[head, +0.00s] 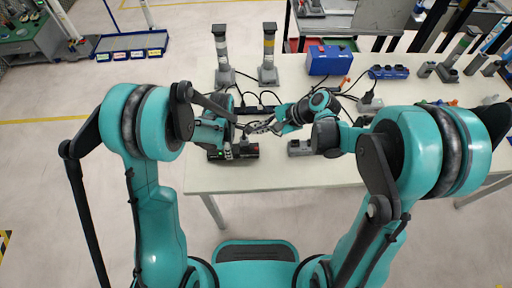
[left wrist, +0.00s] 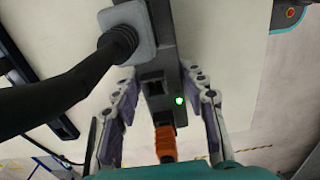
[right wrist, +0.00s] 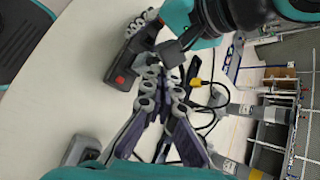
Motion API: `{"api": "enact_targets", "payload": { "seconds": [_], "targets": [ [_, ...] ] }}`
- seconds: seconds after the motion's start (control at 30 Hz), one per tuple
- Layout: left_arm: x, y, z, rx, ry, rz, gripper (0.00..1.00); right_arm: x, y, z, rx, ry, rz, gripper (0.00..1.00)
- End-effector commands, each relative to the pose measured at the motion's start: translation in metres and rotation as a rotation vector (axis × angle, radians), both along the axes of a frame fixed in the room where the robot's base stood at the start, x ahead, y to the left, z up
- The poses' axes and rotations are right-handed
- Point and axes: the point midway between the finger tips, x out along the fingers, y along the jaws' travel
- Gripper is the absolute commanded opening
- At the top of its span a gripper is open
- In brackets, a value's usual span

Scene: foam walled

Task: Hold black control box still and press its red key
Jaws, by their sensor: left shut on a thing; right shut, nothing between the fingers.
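The black control box (head: 246,153) is near the front edge of the table. In the right wrist view the box (right wrist: 130,60) shows its red key (right wrist: 120,81) at the near end. My left gripper (head: 224,142) is shut on the box; in the left wrist view its fingers flank the box (left wrist: 158,45), which carries a green light (left wrist: 179,100) and an orange connector (left wrist: 165,142). My right gripper (head: 258,128) is shut and empty beside the box. In the right wrist view its fingertips (right wrist: 160,77) appear right of the red key; I cannot tell their height above it.
A grey block (head: 299,147) lies on the table right of the box. Two grey posts (head: 268,56) and a blue case (head: 330,61) stand behind, with black cables between. The table's front strip (head: 285,178) is clear.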

Motion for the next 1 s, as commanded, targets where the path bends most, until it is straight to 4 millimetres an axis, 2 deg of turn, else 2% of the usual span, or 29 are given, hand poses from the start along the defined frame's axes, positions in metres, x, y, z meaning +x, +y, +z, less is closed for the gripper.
{"api": "enact_targets", "payload": {
  "seconds": [0.17, 0.6, 0.8, 1.0],
  "targets": [
    [0.001, -0.001, 0.000, -0.001, -0.001, 0.000, 0.06, -0.001, 0.002, -0.012, 0.001, 0.002, 0.004, 0.00],
    [0.000, -0.001, 0.000, -0.001, -0.001, 0.000, 0.06, 0.000, 0.001, -0.071, 0.000, 0.003, 0.002, 0.00],
    [0.000, 0.000, 0.000, -0.001, -0.001, 0.000, 0.06, 0.000, 0.001, -0.085, -0.001, 0.003, 0.001, 0.00],
    [0.000, 0.000, 0.000, 0.000, 0.000, 0.000, 0.06, -0.001, 0.001, -0.088, -0.001, 0.003, 0.001, 0.00]
  ]
}}
